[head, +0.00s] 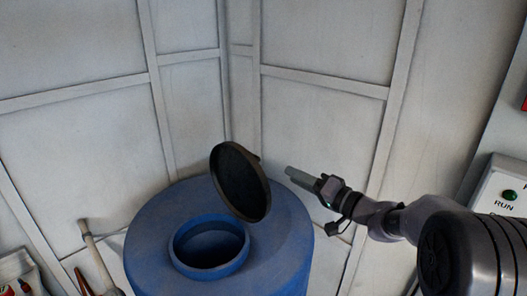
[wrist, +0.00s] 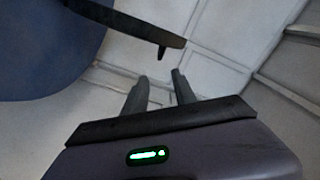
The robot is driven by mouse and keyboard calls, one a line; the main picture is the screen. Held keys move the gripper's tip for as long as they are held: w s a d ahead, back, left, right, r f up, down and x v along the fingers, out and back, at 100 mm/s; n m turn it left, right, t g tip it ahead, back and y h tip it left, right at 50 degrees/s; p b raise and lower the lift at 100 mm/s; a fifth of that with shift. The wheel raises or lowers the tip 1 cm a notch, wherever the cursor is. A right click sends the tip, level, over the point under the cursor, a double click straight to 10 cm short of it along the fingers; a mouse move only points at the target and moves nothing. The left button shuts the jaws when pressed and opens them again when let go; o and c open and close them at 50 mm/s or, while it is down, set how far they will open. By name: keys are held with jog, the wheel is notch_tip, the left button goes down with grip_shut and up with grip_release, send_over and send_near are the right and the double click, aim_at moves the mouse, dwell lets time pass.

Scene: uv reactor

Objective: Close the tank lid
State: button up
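A blue tank (head: 280,232) stands in the corner with its round opening (head: 208,245) uncovered. The dark round lid (head: 240,182) stands tilted up on its edge behind and right of the opening. A small knob shows on its far side. In the wrist view the lid (wrist: 125,22) is seen edge-on at the top, with its knob (wrist: 162,51) pointing down, and the blue tank (wrist: 45,50) fills the upper left. My gripper (head: 289,171) is right of the lid, apart from it. In the wrist view its two fingers (wrist: 159,76) are apart with nothing between them.
Pale panelled walls (head: 330,110) close in behind the tank. A white control box (head: 503,195) with a green button and the word RUN is at the right edge. A wooden handle (head: 95,250) leans left of the tank.

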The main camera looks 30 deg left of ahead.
aim_at(254, 157)
jog(key=p+x, duration=0.2)
jog(key=x, duration=1.4)
jog(key=shift+a+f, duration=0.1)
jog(key=shift+a, duration=0.1)
grip_shut()
dwell(0.6)
